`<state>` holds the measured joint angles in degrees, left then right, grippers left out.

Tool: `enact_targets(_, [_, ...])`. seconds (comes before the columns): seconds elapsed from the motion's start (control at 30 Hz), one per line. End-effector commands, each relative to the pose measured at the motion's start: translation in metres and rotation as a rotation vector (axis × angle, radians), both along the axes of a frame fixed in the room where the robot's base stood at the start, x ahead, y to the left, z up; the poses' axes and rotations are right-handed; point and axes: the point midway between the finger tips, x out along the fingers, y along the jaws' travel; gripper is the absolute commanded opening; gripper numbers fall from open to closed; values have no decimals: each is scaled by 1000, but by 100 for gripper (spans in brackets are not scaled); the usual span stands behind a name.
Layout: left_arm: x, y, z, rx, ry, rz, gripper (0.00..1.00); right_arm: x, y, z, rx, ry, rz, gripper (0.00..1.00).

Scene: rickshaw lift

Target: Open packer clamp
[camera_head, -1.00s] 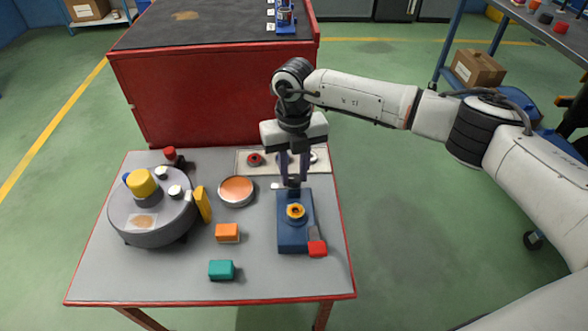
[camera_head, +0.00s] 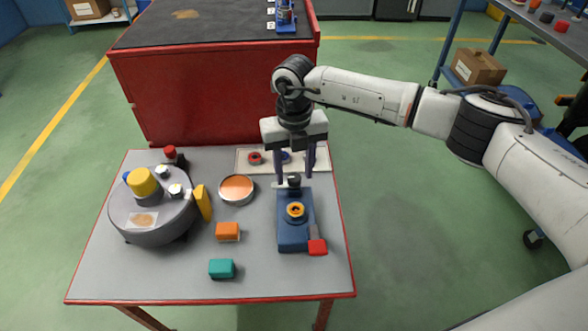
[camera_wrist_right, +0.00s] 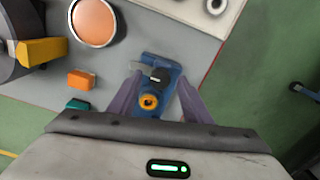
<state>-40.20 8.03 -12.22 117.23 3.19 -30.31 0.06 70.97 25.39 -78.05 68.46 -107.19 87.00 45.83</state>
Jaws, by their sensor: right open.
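A blue packer clamp (camera_head: 293,238) sits on the grey table, with an orange ring (camera_head: 295,211) on top and a black knob (camera_head: 294,181) at its far end. The clamp also shows in the wrist view (camera_wrist_right: 172,98), with the black knob (camera_wrist_right: 159,76) between the fingers. My right gripper (camera_head: 295,177) points down over the far end of the clamp. Its fingers are spread apart, one on each side of the knob, and hold nothing. Whether a finger touches the knob I cannot tell. My left gripper is not in view.
A red block (camera_head: 317,247) is at the clamp's near right corner. Orange (camera_head: 228,231) and teal (camera_head: 221,268) blocks, an orange-topped round dish (camera_head: 237,188) and a grey round machine (camera_head: 150,232) stand to the left. A pale tray (camera_head: 248,168) lies behind the clamp.

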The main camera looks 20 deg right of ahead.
Motion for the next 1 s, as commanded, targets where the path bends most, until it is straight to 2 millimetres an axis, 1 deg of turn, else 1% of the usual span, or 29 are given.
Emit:
enact_targets(0.17, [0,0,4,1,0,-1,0,2,0,30,2,-6,1,45])
enact_targets(0.3, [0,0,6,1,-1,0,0,1,0,59,2,-6,0,45])
enact_targets(0.4, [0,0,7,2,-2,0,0,1,0,77,2,-5,-1,45])
enact_targets(0.5, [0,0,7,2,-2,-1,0,1,0,90,2,-5,-1,45])
enact_targets(0.6, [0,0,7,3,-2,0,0,1,0,97,1,-3,-1,45])
enact_targets(0.7, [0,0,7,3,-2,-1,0,1,0,100,1,-3,-1,45])
enact_targets(1.0, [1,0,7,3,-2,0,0,1,0,100,1,-3,-1,45])
